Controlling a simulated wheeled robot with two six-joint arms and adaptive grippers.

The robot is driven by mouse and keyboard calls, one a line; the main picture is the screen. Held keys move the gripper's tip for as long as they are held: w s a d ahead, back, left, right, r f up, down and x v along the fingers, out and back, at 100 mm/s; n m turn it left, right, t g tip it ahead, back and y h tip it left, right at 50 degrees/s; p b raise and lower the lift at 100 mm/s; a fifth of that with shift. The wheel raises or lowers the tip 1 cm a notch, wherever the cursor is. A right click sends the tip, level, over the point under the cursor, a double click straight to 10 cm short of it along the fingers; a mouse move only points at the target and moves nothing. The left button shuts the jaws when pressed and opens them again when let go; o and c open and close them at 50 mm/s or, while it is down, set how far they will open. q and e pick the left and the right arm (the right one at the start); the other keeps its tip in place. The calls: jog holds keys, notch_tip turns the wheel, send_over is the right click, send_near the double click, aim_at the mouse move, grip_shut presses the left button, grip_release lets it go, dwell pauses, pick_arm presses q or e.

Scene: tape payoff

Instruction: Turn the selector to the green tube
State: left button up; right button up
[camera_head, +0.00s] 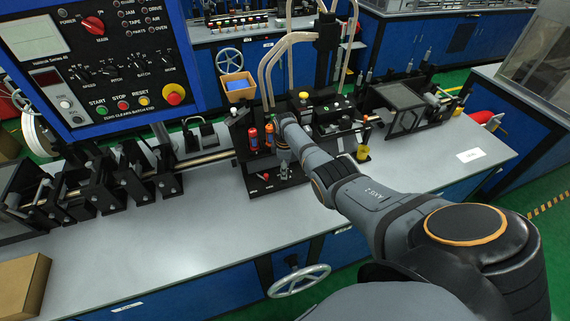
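A black tube station stands at the middle of the bench. A red tube (253,138) and an orange tube (269,135) stand upright in it. I cannot make out a green tube or the selector; my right arm covers part of the station. My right arm comes in from the lower right, and its wrist (286,124) is over the station, just right of the orange tube. The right gripper is at or below the wrist, too small and hidden to tell if it is open or shut. My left arm and gripper are not in view.
A control panel (90,60) with a red main knob (93,25) hangs at the upper left. Black roller stands line the bench's left. A yellow cup (363,153) stands right of my arm. A cardboard box (22,285) sits at the front left; the bench front (190,245) is clear.

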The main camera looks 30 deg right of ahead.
notch_tip(320, 180, up, 12)
jog(key=shift+f, duration=0.15)
jog(key=shift+s+a, duration=0.1)
dwell(0.5)
